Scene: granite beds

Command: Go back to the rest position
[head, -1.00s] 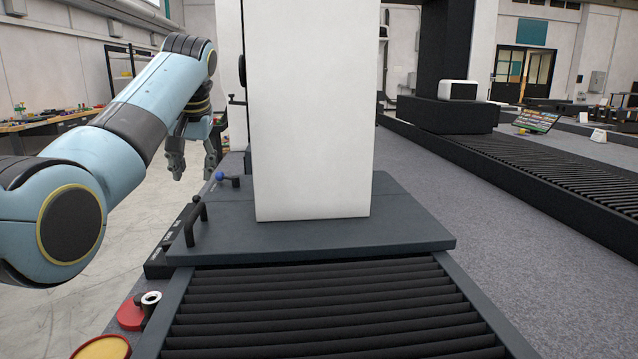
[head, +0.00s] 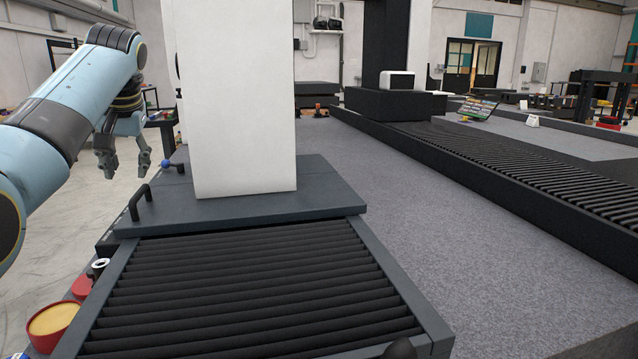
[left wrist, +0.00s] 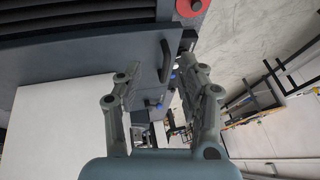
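My left gripper (head: 124,165) hangs in the air at the left of the head view, left of the white upright column. Its two grey fingers stand apart with nothing between them. The left wrist view also shows the open fingers (left wrist: 160,95), with a dark curved handle and a blue knob beyond them. My light blue left arm comes in from the left edge. My right gripper does not show in the head view; a small dark rounded shape at the bottom edge cannot be made out.
The white column (head: 237,100) stands on a dark plate (head: 325,190) behind black rollers (head: 245,285). A dark handle (head: 140,203) and blue knob (head: 169,163) stick up at the plate's left. Grey granite (head: 450,220) lies clear at right.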

